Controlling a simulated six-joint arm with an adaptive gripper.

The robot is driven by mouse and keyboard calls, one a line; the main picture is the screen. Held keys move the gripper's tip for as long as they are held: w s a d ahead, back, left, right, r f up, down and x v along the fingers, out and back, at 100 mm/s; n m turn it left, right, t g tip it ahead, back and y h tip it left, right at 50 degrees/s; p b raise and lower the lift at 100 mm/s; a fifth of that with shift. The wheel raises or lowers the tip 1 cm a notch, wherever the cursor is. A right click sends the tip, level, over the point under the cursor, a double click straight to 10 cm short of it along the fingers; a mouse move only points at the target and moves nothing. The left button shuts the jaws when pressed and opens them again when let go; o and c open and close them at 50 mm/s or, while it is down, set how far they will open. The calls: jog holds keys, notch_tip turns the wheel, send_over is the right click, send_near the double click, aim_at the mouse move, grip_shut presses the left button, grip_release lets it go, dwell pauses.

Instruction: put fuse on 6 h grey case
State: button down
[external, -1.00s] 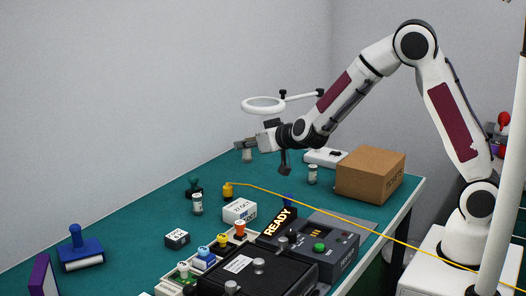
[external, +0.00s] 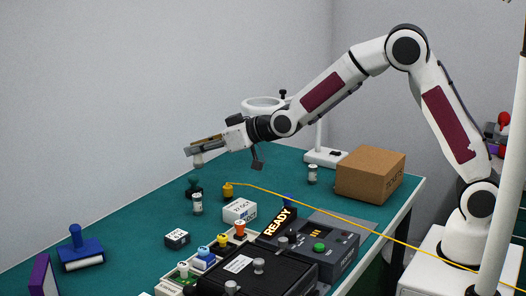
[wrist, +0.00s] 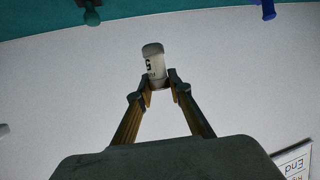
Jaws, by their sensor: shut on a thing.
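My gripper (external: 194,151) is shut on a small pale cylinder, which looks like the fuse (external: 198,160), and holds it high above the table's left part. In the wrist view the fuse (wrist: 153,65) sits between the fingertips (wrist: 157,85), with a dark 5 on its side. A dark grey case (external: 345,262) with a green button and a lit READY sign stands at the table's front right. A black case (external: 250,275) with a white label stands left of it. The case labels are too small to read, so I cannot tell which is 6 h.
Other small cylinders stand on the green table (external: 130,222), one at left (external: 197,206) and one at the back (external: 313,175). A brown carton (external: 370,174) stands at back right. A yellow cable (external: 330,220) crosses the table. A magnifier lamp (external: 262,104) stands behind my arm.

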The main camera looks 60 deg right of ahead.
jog(key=shift+a+n+y, duration=0.8)
jog(key=shift+a+y, duration=0.1)
jog(key=shift+a, duration=1.2)
jog(key=n+g+y, duration=0.4)
jog(key=n+y, duration=0.1)
send_over(177, 234)
notch_tip(177, 234, down, 3)
jog(key=shift+a+f, duration=0.1)
jog(key=shift+t, duration=0.3)
jog(key=shift+f, duration=3.1)
jog(key=shift+f, duration=1.9)
